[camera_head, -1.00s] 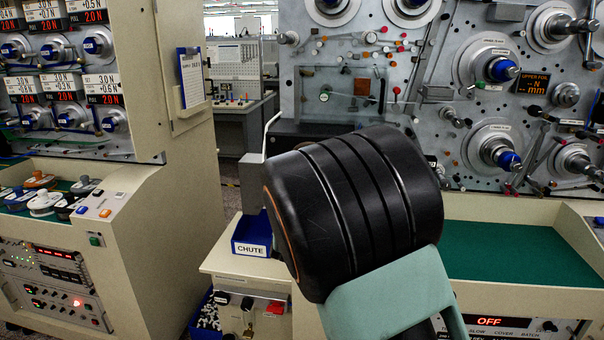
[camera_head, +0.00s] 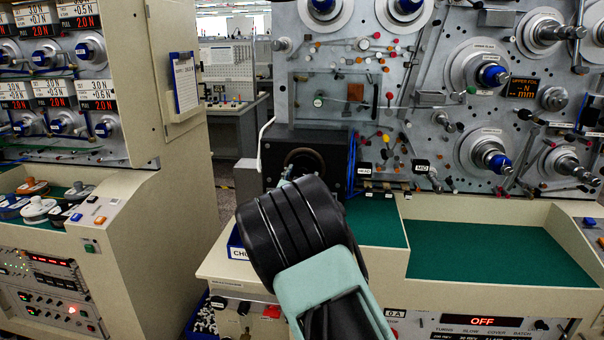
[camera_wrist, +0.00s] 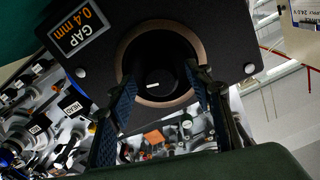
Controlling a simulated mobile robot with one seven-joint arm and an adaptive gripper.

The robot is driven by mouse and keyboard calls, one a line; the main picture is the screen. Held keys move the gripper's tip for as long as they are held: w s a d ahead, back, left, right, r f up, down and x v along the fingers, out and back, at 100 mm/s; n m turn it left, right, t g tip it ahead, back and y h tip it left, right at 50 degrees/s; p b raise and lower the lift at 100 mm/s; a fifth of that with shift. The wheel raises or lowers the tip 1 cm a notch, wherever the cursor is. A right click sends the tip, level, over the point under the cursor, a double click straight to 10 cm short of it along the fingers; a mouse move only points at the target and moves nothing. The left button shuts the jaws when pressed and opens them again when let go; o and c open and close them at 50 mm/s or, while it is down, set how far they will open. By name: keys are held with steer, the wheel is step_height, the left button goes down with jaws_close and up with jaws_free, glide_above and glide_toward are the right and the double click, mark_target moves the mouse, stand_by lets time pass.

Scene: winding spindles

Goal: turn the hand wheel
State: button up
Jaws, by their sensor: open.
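A black box (camera_head: 300,150) with a round, copper-ringed opening stands behind my arm in the head view. A narrow dark disc with a blue edge (camera_head: 351,165) shows edge-on at its right; I cannot tell whether this is the hand wheel. In the wrist view the box's black face (camera_wrist: 98,70) carries a "GAP 0.4 mm" label. Its copper-coloured ring (camera_wrist: 160,28) surrounds a dark round hub (camera_wrist: 152,82). My gripper (camera_wrist: 165,84) is open, its blue-padded fingers on either side of the hub; contact cannot be told. In the head view my wrist hides most of the gripper.
A blue CHUTE bin (camera_head: 237,246) sits left of my wrist. The green bench top (camera_head: 490,250) at right is clear. A panel with spindles and small pegs (camera_head: 440,110) rises behind. A beige cabinet (camera_head: 130,220) stands at left.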

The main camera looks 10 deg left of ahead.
steer(key=shift+w, duration=0.25)
steer(key=shift+c, duration=0.6)
steer(key=c, duration=1)
steer(key=shift+c, duration=0.2)
steer(key=shift+f+m+b, duration=0.15)
steer(key=shift+m+b, duration=0.15)
steer(key=shift+b, duration=0.4)
